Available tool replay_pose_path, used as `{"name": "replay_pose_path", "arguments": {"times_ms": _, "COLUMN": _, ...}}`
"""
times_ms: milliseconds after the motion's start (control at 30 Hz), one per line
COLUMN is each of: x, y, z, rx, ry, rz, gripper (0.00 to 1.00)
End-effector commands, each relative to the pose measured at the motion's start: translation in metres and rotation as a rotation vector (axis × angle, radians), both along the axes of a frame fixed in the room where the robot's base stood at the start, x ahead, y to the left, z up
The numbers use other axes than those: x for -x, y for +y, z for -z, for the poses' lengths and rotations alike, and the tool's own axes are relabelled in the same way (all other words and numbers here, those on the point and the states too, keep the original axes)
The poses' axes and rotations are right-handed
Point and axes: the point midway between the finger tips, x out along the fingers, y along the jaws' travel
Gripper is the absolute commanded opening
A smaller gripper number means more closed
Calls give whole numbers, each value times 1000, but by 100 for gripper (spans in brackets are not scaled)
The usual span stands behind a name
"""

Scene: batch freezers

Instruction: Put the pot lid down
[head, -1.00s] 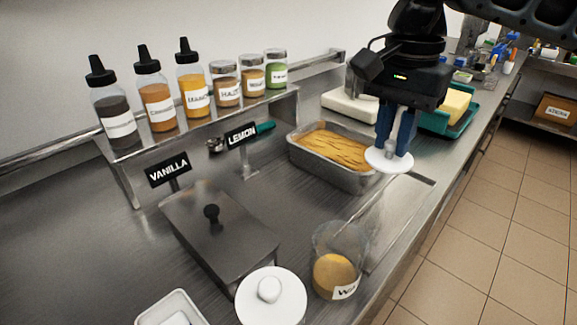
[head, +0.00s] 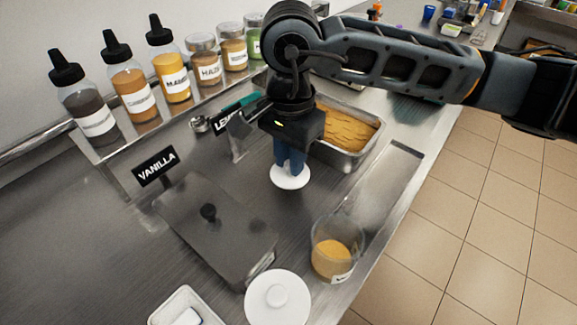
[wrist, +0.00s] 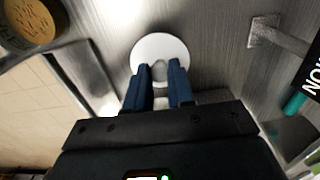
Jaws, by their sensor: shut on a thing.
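My gripper (head: 290,166) points down with its blue fingers shut on the knob of a small round white pot lid (head: 290,180). The lid is level. In the wrist view the white lid (wrist: 160,50) shows between and beyond the two fingertips (wrist: 160,72). It is over bare steel counter, between the LEMON sign and the clear beaker. I cannot tell the exact gap below it. A second white round lid with a knob (head: 278,300) stands at the front, on a pot whose body is hidden.
A lidded steel pan (head: 215,235) is left of the gripper, behind it the VANILLA sign (head: 156,166). The clear beaker (head: 337,248) holds orange-yellow contents, near the counter edge. A metal tray of yellow-orange gelato (head: 345,130) is behind the gripper. Sauce bottles (head: 130,82) line the shelf.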

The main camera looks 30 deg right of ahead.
Motion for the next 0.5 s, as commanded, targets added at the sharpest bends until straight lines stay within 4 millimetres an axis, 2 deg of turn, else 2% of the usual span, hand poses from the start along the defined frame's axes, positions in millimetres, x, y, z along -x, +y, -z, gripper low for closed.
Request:
{"name": "replay_pose_path", "arguments": {"times_ms": 133, "x": -1, "y": 3, "z": 9, "rx": -2, "ry": 3, "rz": 1, "gripper": 0}}
{"name": "replay_pose_path", "arguments": {"times_ms": 333, "x": -1, "y": 3, "z": 35, "rx": -2, "ry": 4, "rz": 2, "gripper": 0}}
{"name": "replay_pose_path", "arguments": {"times_ms": 500, "x": -1, "y": 2, "z": 43, "rx": 0, "ry": 1, "rz": 0, "gripper": 0}}
